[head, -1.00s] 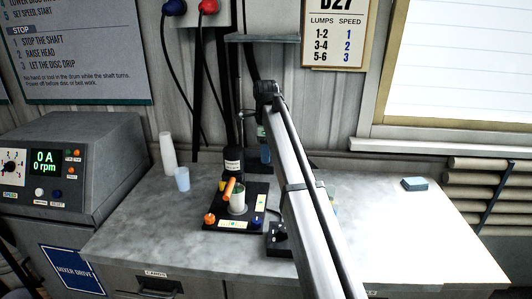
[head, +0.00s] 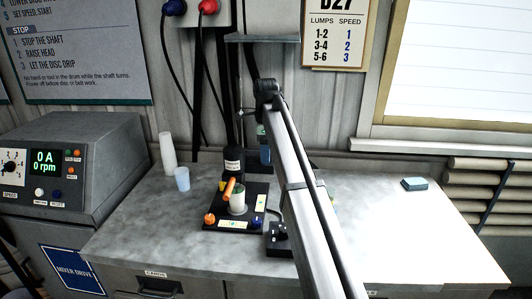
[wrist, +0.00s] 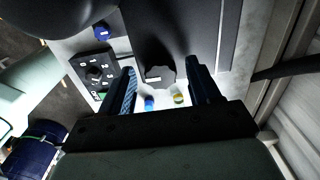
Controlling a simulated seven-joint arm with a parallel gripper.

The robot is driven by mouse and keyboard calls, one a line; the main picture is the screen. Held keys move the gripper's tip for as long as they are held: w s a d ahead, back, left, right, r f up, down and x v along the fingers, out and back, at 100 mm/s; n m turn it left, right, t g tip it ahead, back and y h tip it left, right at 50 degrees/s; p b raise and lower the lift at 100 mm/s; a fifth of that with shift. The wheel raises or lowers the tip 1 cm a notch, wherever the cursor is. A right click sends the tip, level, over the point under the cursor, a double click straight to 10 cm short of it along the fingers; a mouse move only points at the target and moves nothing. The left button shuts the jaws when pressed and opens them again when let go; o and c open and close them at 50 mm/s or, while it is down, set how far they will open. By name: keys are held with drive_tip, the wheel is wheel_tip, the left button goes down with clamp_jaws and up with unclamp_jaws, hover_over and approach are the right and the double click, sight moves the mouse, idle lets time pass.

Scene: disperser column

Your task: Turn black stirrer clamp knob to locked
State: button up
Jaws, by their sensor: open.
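A black lobed knob (wrist: 160,74), which looks like the stirrer clamp knob, shows in the wrist view on a dark, flat-faced housing. A small white mark lies beside its left edge. My gripper (wrist: 161,66) is open, with one finger to the left of the knob and one to the right. Gaps show between the knob and both fingers, and I cannot tell how far the fingertips reach along it. In the head view my arm covers this area, so the knob is hidden there. I cannot read any locked or unlocked marking.
In the wrist view a black dial panel (wrist: 94,70) and a blue knob (wrist: 102,32) lie left of my fingers. In the head view a base plate (head: 212,223) with an orange handle (head: 229,188) stands left of my arm. Two cups stand further left. The bench's right side is mostly clear.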

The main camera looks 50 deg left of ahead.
wheel_tip(320, 180, up, 13)
drive_tip(key=shift+r, duration=0.2)
idle(0.3)
drive_tip(key=shift+f, duration=0.15)
idle(0.4)
